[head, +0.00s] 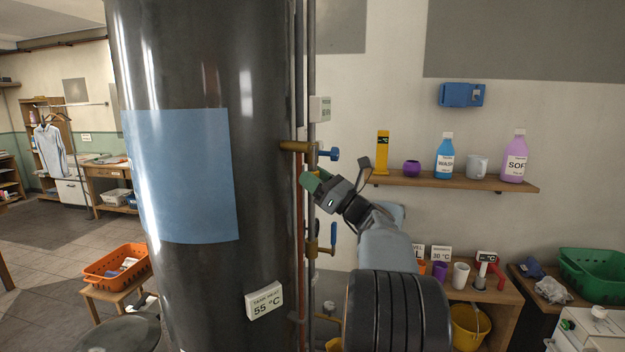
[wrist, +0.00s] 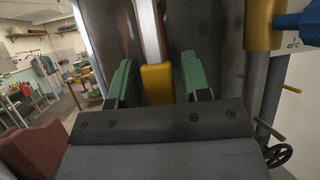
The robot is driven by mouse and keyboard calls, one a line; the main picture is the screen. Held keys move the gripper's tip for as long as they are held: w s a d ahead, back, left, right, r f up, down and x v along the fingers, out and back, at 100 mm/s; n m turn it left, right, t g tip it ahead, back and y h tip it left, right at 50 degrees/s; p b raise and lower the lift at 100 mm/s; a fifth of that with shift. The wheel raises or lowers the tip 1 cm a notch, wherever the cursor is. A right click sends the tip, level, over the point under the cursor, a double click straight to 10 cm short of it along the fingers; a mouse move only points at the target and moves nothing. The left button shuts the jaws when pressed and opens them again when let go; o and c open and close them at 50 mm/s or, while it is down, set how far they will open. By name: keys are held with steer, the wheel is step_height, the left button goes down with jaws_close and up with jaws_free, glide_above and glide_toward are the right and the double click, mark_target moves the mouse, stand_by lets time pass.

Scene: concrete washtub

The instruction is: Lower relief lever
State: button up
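My gripper (head: 315,184) is beside the right side of the dark tank, below a brass fitting (head: 295,146) with a blue handle (head: 330,154). In the wrist view its two green fingers (wrist: 160,78) stand apart. A lever-like piece with a pale metal shaft and a yellow end (wrist: 157,86) shows between them; it looks like the relief lever. I see no clear grip on it, and contact with the left finger cannot be told. In the head view this lever is hidden by my gripper or the tank.
The dark tank (head: 190,60) fills the left centre, with vertical pipes (head: 311,70) along its right side. A lower brass valve (head: 318,248) has a blue lever (head: 333,236). A wall shelf (head: 455,183) with bottles is at right. A black handwheel (wrist: 278,155) is at lower right in the wrist view.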

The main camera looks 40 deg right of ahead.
steer(key=shift+o, duration=0.7)
steer(key=shift+f, duration=0.1)
steer(key=shift+s+d+f, duration=0.1)
steer(key=shift+s+f, duration=0.05)
steer(key=b+v, duration=0.3)
steer(key=v, duration=1)
steer(key=shift+s, duration=0.2)
steer(key=shift+d, duration=0.1)
